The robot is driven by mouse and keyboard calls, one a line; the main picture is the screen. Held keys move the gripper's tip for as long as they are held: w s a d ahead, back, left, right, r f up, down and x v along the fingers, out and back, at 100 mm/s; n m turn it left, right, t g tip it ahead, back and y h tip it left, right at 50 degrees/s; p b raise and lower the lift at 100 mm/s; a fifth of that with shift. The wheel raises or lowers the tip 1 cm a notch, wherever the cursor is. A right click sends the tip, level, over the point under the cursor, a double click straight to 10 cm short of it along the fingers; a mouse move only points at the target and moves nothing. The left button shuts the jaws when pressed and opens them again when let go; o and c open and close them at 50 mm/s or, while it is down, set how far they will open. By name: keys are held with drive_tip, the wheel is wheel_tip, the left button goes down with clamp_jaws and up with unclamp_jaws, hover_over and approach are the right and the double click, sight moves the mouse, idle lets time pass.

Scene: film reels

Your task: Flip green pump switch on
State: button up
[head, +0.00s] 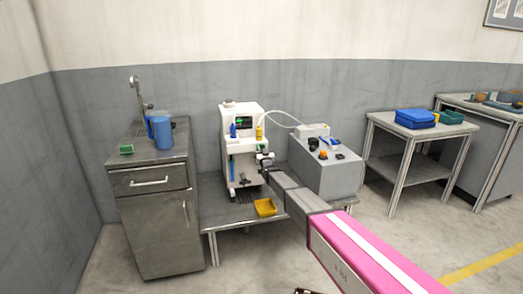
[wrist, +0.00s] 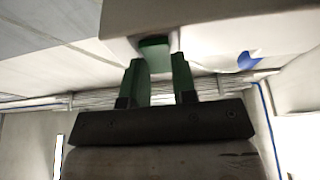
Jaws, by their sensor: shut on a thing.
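The white machine (head: 243,140) stands on the low table, with a small dark screen high on its front. My gripper (head: 263,157) reaches its right front side. In the wrist view, my gripper (wrist: 156,66) has its two dark green fingers on either side of a green switch piece (wrist: 154,52) that projects from the white housing (wrist: 215,20). The gripper is shut on this piece. In the head view the gripper and arm largely hide the switch, so its on or off position cannot be told.
A grey box (head: 327,175) with small items on top stands right of the machine, linked by a clear hose (head: 283,117). A yellow tray (head: 265,208) lies below my gripper. A metal cabinet (head: 160,210) with a blue jug (head: 161,130) stands left.

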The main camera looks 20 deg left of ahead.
drive_tip(key=o, duration=0.9)
drive_tip(key=v, duration=1)
drive_tip(key=shift+s+d+f, duration=0.1)
drive_tip(key=shift+s+f, duration=0.05)
drive_tip(key=shift+s, duration=0.2)
drive_tip(key=shift+d, duration=0.1)
drive_tip(key=s+d+f+m+g+h, duration=0.1)
drive_tip(key=s+d+f+g+h, duration=0.15)
drive_tip(key=d, duration=0.65)
drive_tip(key=s+d+f+m+g+h, duration=0.1)
drive_tip(key=s+d+f+g+h, duration=0.15)
drive_tip(key=d, duration=0.75)
drive_tip(key=s+d+f+m+g+h, duration=0.1)
drive_tip(key=d+f+g+h, duration=0.25)
drive_tip(key=d, duration=0.55)
drive_tip(key=s+d+f+m+g+h, duration=0.1)
drive_tip(key=s+d+g, duration=0.2)
drive_tip(key=s+d, duration=0.4)
drive_tip(key=s+d+f+m+g+h, duration=0.1)
drive_tip(key=s+d+g, duration=0.3)
drive_tip(key=s+d, duration=0.3)
drive_tip(key=s+d+m+g+h, duration=0.1)
drive_tip(key=s+d+g, duration=0.2)
drive_tip(key=s+d, duration=0.4)
drive_tip(key=shift+s+d+f, duration=0.1)
drive_tip(key=shift+s+f, duration=0.1)
drive_tip(key=shift+s, duration=1.3)
drive_tip(key=shift+s+d+f, duration=0.1)
drive_tip(key=shift+s+f, duration=0.1)
drive_tip(key=shift+s, duration=1.35)
